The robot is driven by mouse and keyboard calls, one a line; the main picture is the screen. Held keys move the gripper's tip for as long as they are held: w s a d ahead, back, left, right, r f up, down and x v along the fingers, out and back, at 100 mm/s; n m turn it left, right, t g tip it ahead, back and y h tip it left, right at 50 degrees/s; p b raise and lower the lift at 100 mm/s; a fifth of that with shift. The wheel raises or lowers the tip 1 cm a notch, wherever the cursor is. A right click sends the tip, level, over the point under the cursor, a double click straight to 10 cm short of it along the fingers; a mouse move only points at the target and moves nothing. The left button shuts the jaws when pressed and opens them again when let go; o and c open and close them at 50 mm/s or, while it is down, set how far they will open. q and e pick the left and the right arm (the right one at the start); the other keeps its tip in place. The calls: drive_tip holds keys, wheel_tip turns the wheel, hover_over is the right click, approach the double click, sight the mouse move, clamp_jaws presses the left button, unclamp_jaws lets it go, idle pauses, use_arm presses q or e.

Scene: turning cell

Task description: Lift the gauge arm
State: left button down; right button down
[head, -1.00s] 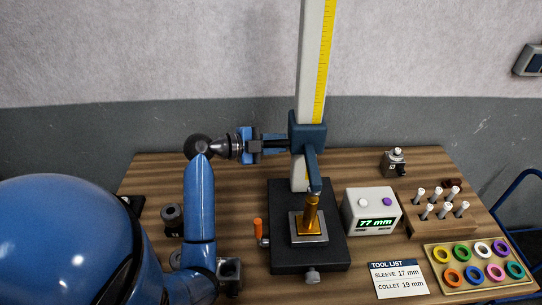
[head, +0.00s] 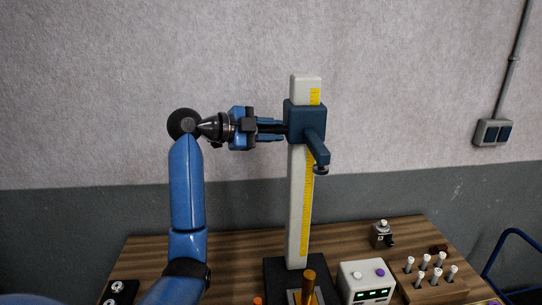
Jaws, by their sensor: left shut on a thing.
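The gauge arm (head: 316,146) is a dark blue slider block with an arm reaching forward. It sits near the top of the pale column (head: 298,205) with its yellow scale. My left gripper (head: 272,129) is shut on the dark handle at the left of the slider block. The arm's tip is high above the brass piece (head: 308,286), clear of it. The brass piece stands on the black gauge base (head: 280,267), which is cut off at the bottom edge. My right gripper is out of view.
A grey readout box (head: 365,282) stands right of the base. Behind it is a small metal device (head: 382,234), and to the right a wooden block with several white-topped pins (head: 432,286).

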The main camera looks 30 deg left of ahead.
sight(287, 114)
use_arm(q)
drive_tip(key=shift+r+p, duration=0.4)
drive_tip(key=shift+r, duration=1.95)
drive_tip(key=c, duration=1)
unclamp_jaws()
drive_tip(key=shift+o, duration=0.2)
drive_tip(key=shift+s+a+b, duration=0.3)
drive_tip(key=shift+s, duration=0.05)
drive_tip(key=b+v, duration=0.3)
drive_tip(key=v, duration=0.6)
drive_tip(key=shift+s+a, duration=0.2)
drive_tip(key=shift+s, duration=0.15)
drive_tip(key=shift+r, duration=0.15)
